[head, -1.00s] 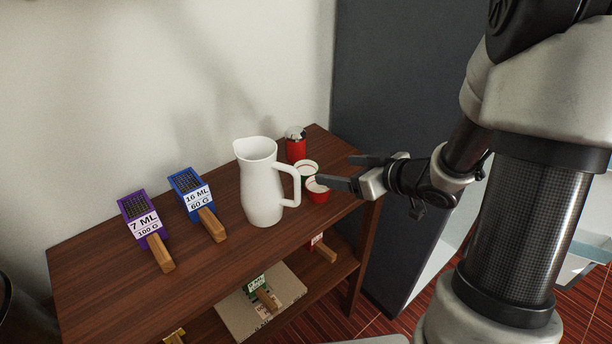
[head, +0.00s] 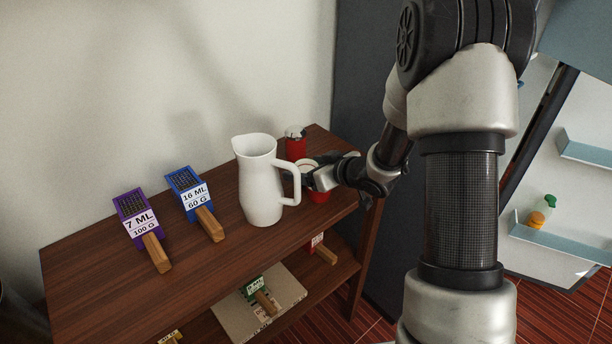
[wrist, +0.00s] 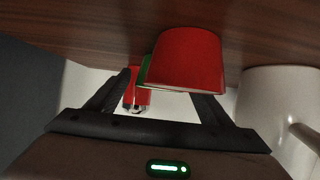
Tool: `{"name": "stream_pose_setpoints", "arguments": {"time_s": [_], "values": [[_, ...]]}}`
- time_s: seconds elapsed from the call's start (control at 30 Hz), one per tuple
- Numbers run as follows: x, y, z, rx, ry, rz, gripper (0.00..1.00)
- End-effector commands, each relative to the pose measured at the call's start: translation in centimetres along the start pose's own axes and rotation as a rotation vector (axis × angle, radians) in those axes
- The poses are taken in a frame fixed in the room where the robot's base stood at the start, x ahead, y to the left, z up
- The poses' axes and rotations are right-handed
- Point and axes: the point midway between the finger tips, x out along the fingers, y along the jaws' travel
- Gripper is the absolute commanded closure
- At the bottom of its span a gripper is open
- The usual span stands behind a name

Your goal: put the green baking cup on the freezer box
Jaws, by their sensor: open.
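The green baking cup shows in the wrist view as a thin green strip (wrist: 147,70). It is mostly hidden behind a red cup (wrist: 188,60). In the head view my gripper (head: 309,178) is low over the right end of the wooden shelf top, at the cups, and largely covers the green one. The fingers are open. In the wrist view the red cup covers part of one finger, so I cannot tell whether the green cup is between them. A flat beige box (head: 240,318) lies on the lower shelf; I cannot tell if it is the freezer box.
A white pitcher (head: 260,190) stands close left of my gripper. A red canister (head: 295,146) is behind the cups. Purple (head: 131,210) and blue (head: 186,183) handled blocks lie further left. An open cabinet with pale-blue shelves (head: 560,240) is at the right.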

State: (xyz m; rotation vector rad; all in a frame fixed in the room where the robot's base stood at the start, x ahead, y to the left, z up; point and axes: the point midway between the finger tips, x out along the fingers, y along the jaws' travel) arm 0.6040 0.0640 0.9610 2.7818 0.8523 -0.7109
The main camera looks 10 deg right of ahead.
Motion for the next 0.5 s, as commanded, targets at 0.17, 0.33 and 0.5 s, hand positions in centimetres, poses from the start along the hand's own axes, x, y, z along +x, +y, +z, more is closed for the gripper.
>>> {"name": "stream_pose_setpoints", "arguments": {"time_s": [0.17,0.33,0.5], "values": [[0.48,0.02,-0.01,0.001,0.0,0.001,0.26],[0.46,0.01,-0.01,0.001,0.0,0.001,0.41],[0.44,0.01,-0.01,0.001,0.0,0.0,0.7]]}}
